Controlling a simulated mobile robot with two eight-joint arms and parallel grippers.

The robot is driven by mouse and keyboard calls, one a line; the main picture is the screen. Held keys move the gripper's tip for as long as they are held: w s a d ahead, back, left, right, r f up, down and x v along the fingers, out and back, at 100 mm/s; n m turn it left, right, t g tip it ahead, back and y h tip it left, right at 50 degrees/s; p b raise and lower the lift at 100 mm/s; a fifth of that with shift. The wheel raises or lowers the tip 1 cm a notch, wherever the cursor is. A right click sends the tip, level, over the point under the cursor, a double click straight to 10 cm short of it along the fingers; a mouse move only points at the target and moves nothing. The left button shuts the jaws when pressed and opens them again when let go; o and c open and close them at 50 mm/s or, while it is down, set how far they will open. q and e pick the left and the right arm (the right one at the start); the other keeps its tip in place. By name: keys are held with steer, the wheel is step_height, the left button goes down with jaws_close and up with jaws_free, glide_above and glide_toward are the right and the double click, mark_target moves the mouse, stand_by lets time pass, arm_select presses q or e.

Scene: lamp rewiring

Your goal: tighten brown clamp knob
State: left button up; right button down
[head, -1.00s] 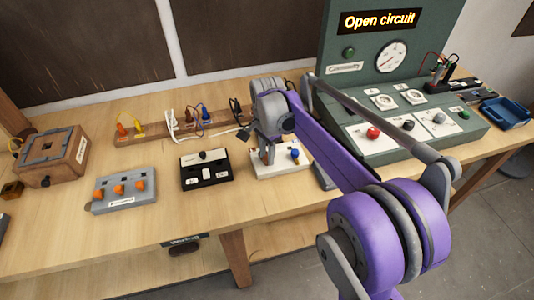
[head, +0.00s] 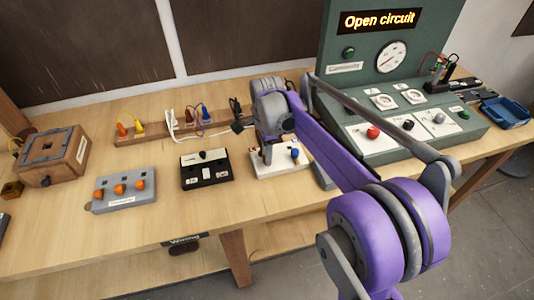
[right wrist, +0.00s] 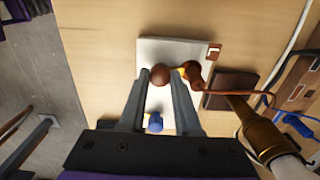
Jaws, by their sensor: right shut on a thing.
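The white clamp block (right wrist: 187,48) lies on the bench below my right gripper; part of it also shows in the head view (head: 262,171). The round brown knob (right wrist: 160,75) sits on it, between the fingertips of my right gripper (right wrist: 160,77), which is shut on it. The blue knob (right wrist: 155,123) is on the same block, nearer the palm, and shows in the head view (head: 295,153). A brown plug with a yellow part (right wrist: 192,72) is just right of the right finger. In the head view my arm hides much of the block. My left gripper is not in view.
A black switch box (head: 207,168) and a grey box with orange knobs (head: 124,191) stand to the left. The green tester (head: 447,118) reading "Open circuit" is to the right. A wire and brown bottle-shaped object (right wrist: 255,130) lie close on the right in the wrist view.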

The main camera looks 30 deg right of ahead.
steer(key=c, duration=0.9)
jaws_free()
step_height(320, 180, up, 11)
steer(key=shift+p, duration=0.35)
steer(key=shift+f, duration=0.1)
